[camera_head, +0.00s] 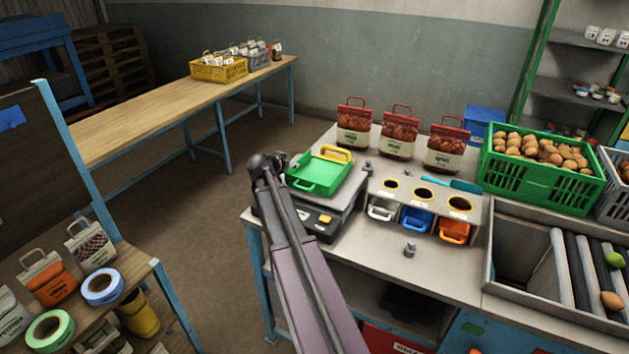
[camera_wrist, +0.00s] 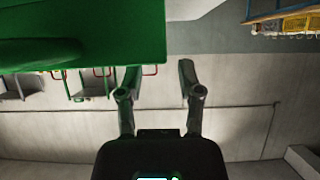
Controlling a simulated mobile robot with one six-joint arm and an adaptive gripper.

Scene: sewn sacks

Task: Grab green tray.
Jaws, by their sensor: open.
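The green tray (camera_head: 318,174), shallow with a handle at its front left, sits on the grey weighing scale (camera_head: 325,222) at the left end of the bench. A yellow handle or tray part (camera_head: 337,154) shows at its back edge. My gripper (camera_head: 292,163) is just left of the tray, and my own arm hides part of the scale. In the wrist view the green tray (camera_wrist: 85,40) fills the upper left, very close. My gripper (camera_wrist: 158,80) is open and empty there. Its left finger is near the tray's edge; I cannot tell whether they touch.
Right of the scale stands a rack with a white, a blue (camera_head: 416,219) and an orange bin (camera_head: 454,231). Three red-topped sacks (camera_head: 399,138) stand behind. A green crate of potatoes (camera_head: 500,171) is farther right. Small metal weights (camera_head: 410,250) lie about. The floor left of the bench is open.

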